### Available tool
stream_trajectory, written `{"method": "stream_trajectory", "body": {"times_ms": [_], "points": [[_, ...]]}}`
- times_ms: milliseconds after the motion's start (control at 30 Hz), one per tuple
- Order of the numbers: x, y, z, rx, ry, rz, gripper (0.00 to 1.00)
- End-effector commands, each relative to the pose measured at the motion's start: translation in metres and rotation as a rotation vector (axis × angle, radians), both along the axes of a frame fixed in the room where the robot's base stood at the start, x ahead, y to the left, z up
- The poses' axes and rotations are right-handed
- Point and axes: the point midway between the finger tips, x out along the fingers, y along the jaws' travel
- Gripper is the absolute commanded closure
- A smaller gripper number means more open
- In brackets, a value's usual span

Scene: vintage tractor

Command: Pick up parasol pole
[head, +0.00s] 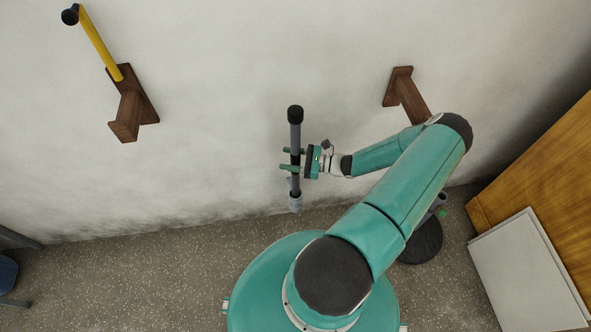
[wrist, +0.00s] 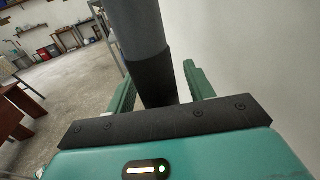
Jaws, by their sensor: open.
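The parasol pole (head: 295,133) is a grey rod with a black cap on top, a black sleeve in the middle and a lighter grey lower end. It stands upright in front of the pale wall. My gripper (head: 290,159) reaches it from the right, with its green fingers on either side of the black sleeve. In the wrist view the pole (wrist: 137,30) also runs between the fingers of my gripper (wrist: 158,88). The jaws are open. What supports the pole is not clear.
Wooden brackets (head: 131,105) and (head: 404,88) are on the wall, with a yellow bar (head: 98,42) at the left one. A dark round base (head: 422,243) is on the floor behind my arm. A white panel (head: 523,275) leans against wood at right. Floor at left is mostly clear.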

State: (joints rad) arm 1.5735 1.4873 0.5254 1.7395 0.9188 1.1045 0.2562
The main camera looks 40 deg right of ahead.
Motion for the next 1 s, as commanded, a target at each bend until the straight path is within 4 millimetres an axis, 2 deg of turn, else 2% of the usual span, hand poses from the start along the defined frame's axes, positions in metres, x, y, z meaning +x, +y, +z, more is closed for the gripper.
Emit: {"method": "stream_trajectory", "body": {"times_ms": [167, 433, 467, 833, 1000], "points": [[0.000, 0.000, 0.000, 0.000, 0.000, 0.000, 0.47], [0.000, 0.000, 0.000, 0.000, 0.000, 0.000, 0.98], [0.000, 0.000, 0.000, 0.000, 0.000, 0.000, 1.00], [0.000, 0.000, 0.001, 0.000, 0.000, 0.000, 1.00], [0.000, -0.001, 0.011, -0.002, -0.001, 0.000, 1.00]]}}
